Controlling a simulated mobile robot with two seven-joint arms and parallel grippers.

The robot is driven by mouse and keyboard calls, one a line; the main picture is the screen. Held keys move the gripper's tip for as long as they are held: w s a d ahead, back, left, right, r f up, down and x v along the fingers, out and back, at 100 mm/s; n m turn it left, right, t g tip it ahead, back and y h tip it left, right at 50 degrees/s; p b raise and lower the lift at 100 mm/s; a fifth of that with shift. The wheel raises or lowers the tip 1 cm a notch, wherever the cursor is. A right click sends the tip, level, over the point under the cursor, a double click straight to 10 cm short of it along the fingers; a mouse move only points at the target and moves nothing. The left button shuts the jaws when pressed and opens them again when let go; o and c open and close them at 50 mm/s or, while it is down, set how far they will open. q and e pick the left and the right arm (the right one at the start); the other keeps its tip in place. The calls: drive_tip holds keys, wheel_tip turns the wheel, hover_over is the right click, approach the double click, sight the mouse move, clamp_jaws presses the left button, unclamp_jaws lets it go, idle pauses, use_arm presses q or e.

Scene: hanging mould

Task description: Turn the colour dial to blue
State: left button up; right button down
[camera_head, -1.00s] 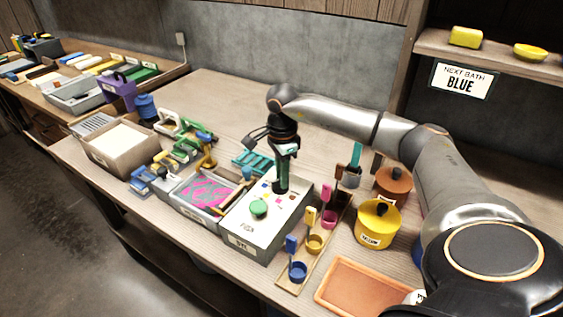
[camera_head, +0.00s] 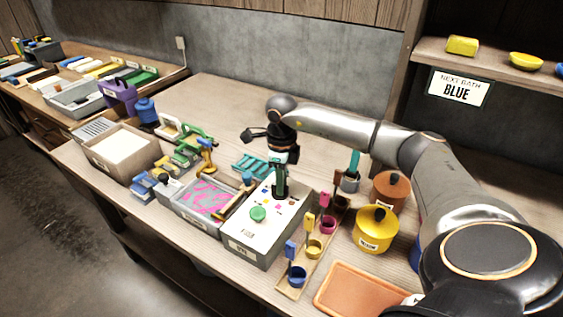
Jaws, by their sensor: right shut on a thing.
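The white dye box (camera_head: 250,240) stands on the bench with a ring of small colour patches on its top. The colour dial sits among these patches, mostly hidden under my right gripper (camera_head: 280,194). The gripper points straight down and is shut on the dial. I cannot make out which colour the dial points to. A round green knob (camera_head: 258,214) sits nearer the front of the box top. The sign (camera_head: 458,88) under the shelf reads "NEXT BATH BLUE". My left gripper is not in view.
On the right are small colour cups with brushes, a blue cup (camera_head: 297,276), a yellow pot (camera_head: 374,230) and an orange tray (camera_head: 358,290). The bench behind my arm is clear.

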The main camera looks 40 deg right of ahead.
idle(0.5)
drive_tip(key=c, duration=0.8)
unclamp_jaws()
drive_tip(key=shift+c, duration=0.2)
wheel_tip(320, 180, up, 13)
drive_tip(key=shift+f+b, duration=0.2)
drive_tip(key=shift+b, duration=0.1)
